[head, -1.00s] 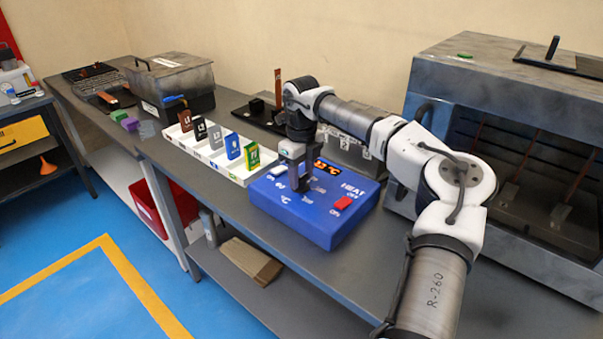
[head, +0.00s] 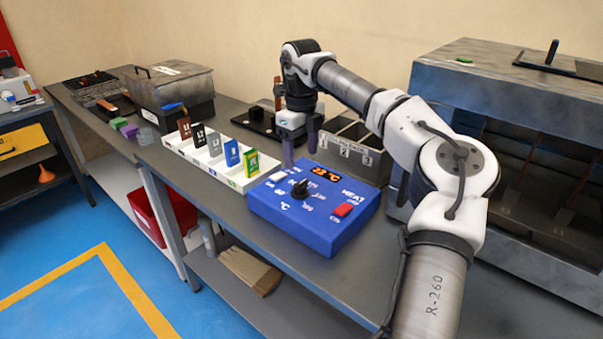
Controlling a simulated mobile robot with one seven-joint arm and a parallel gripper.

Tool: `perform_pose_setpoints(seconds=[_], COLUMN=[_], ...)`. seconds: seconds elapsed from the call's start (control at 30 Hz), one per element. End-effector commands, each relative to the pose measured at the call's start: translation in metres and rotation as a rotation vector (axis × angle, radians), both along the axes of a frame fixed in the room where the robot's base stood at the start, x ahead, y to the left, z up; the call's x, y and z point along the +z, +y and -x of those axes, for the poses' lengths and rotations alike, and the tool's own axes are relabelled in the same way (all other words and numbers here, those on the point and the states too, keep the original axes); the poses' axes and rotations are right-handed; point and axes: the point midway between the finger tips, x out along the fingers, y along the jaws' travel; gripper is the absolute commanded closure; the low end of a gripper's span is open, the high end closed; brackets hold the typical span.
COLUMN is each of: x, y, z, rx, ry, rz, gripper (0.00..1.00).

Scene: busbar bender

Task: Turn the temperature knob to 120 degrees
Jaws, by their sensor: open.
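The blue heat control box (head: 325,233) sits on the grey bench. The black temperature knob (head: 300,188) is on its top face, among white printed markings. I cannot clearly read which marking the knob points at. An orange display (head: 325,173) behind the knob seems to read 23 °C. A red switch (head: 343,210) is to the right of the knob. My gripper (head: 300,160) is open and empty, with its two fingers pointing down. It is above and behind the knob, apart from it, near the back edge of the box.
A white tray (head: 205,172) with several coloured upright pieces is left of the box. A grey bin with numbered slots (head: 350,160) is behind it. A large grey oven-like cabinet (head: 500,90) stands right. A lidded dark box (head: 175,90) is farther left.

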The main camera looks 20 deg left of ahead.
Motion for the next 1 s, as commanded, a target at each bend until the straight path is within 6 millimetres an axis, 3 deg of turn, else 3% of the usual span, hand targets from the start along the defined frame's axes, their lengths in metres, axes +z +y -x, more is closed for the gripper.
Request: perform_pose_setpoints(seconds=[0.1, 0.33, 0.87, 1.0], x=[0.025, 0.052, 0.055, 0.042], y=[0.000, 0.000, 0.000, 0.026], z=[0.000, 0.000, 0.000, 0.012], rx=[-0.001, 0.000, 0.000, 0.054], ry=[-0.002, -0.001, 0.000, 0.028], rz=[0.000, 0.000, 0.001, -0.052], gripper=[0.35, 0.35, 0.35, 0.35])
